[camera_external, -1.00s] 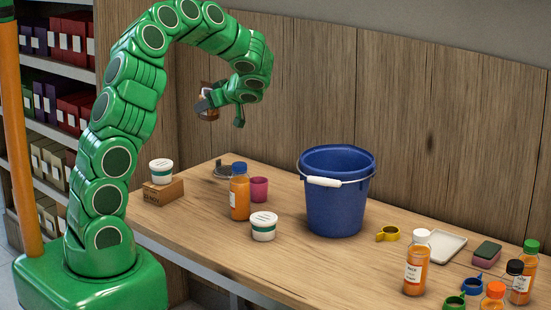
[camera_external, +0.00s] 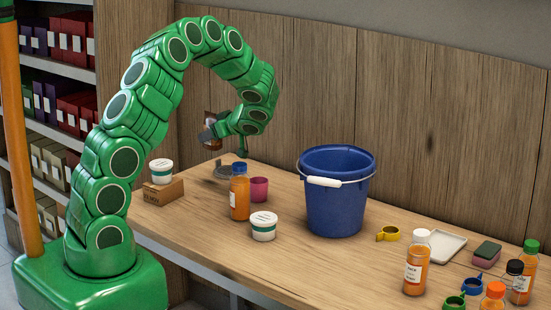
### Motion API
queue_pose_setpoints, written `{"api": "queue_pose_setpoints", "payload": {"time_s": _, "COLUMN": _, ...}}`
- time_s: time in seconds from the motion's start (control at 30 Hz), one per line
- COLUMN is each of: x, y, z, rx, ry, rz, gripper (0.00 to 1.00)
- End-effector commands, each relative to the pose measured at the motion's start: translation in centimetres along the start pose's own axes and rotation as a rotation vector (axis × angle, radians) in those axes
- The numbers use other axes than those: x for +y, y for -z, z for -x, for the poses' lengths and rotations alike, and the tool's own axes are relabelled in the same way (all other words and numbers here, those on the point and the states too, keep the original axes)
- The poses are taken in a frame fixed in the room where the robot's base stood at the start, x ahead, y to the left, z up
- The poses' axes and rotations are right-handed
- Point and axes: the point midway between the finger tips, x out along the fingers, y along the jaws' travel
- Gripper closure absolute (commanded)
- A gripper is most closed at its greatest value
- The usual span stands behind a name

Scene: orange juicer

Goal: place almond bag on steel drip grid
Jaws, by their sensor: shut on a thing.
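My gripper (camera_external: 213,134) is shut on the almond bag (camera_external: 210,143), a small brown packet largely hidden by the jaws. It holds the bag in the air above the far left part of the table. The steel drip grid (camera_external: 223,172) appears to be the grey round piece on the table below the bag, partly hidden behind the blue-capped bottle. A clear gap shows between the bag and the grid.
A blue-capped orange bottle (camera_external: 240,196) and a pink cup (camera_external: 259,189) stand beside the grid. A white tub (camera_external: 161,172) sits on a cardboard box (camera_external: 162,191) to the left. Another tub (camera_external: 263,227) and a blue bucket (camera_external: 335,205) stand to the right.

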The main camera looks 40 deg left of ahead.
Motion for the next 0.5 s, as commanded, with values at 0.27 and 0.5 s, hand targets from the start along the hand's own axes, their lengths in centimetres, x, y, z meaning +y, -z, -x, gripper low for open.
{"api": "queue_pose_setpoints", "payload": {"time_s": 0.27, "x": 2.5, "y": -0.5, "z": -1.7, "rx": 0.003, "ry": 0.004, "rz": 0.001, "gripper": 0.81}}
{"api": "queue_pose_setpoints", "payload": {"time_s": 0.5, "x": 4.8, "y": -0.9, "z": -2.9, "rx": 0.003, "ry": 0.0, "rz": 0.002, "gripper": 0.81}}
